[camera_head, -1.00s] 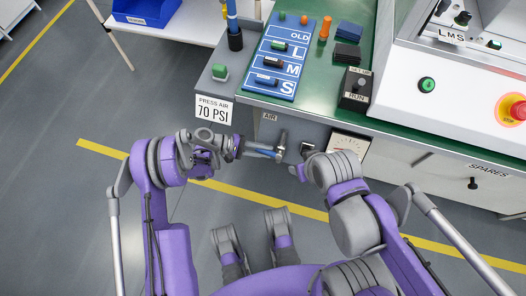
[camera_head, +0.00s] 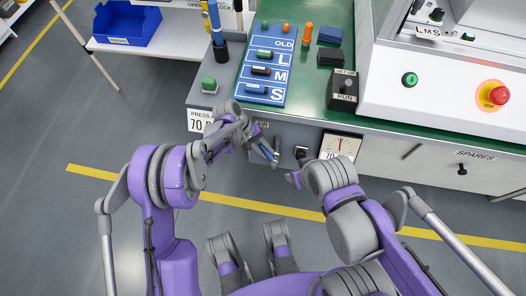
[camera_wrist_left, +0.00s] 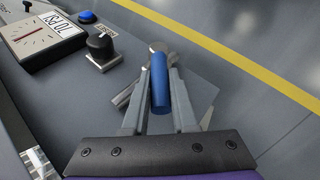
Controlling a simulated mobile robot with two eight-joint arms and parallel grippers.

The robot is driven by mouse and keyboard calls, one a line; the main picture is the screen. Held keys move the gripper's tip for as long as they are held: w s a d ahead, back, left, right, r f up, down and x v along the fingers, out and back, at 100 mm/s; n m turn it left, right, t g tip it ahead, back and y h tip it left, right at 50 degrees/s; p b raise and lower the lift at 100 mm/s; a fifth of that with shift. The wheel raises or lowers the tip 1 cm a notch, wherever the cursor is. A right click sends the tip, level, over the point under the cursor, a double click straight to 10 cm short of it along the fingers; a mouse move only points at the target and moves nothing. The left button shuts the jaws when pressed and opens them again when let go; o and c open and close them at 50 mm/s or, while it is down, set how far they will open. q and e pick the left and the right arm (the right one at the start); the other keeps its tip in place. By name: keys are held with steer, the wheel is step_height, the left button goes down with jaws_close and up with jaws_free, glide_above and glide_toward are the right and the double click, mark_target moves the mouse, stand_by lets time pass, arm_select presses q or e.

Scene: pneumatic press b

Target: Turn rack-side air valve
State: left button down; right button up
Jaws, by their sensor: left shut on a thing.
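The air valve's blue handle (camera_wrist_left: 159,85) lies between the two fingers of my left gripper (camera_wrist_left: 158,100) in the left wrist view, and the fingers are shut on it. The valve's metal end shows just beyond the handle. In the head view the handle (camera_head: 264,151) slants down and to the right at the front of the grey cabinet, beneath the AIR label, with my left gripper (camera_head: 262,147) on it from the upper left. My right gripper (camera_head: 293,178) is partly hidden by its own wrist, right of the valve; its fingers cannot be made out.
A black knob (camera_head: 301,152) and a pressure gauge (camera_head: 340,148) sit on the cabinet front right of the valve. A green bench top with a blue L/M/S board (camera_head: 265,68) is above. A blue bin (camera_head: 128,22) stands on a white table. The floor at left is clear.

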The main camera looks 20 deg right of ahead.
arm_select(q)
steer(key=shift+s+d+r+m+y, duration=0.15)
steer(key=shift+d+m+y, duration=0.1)
steer(key=shift+y, duration=0.25)
steer(key=shift+w+d+r+m+y, duration=0.1)
steer(key=shift+d+m+y, duration=0.15)
steer(key=shift+y, duration=0.25)
steer(key=shift+t, duration=0.3)
steer(key=c, duration=0.7)
jaws_free()
steer(key=shift+r, duration=0.1)
step_height(320, 180, up, 10)
steer(key=p, duration=0.1)
steer(key=shift+p, duration=0.35)
arm_select(e)
step_height(320, 180, up, 2)
steer(key=shift+c, duration=0.2)
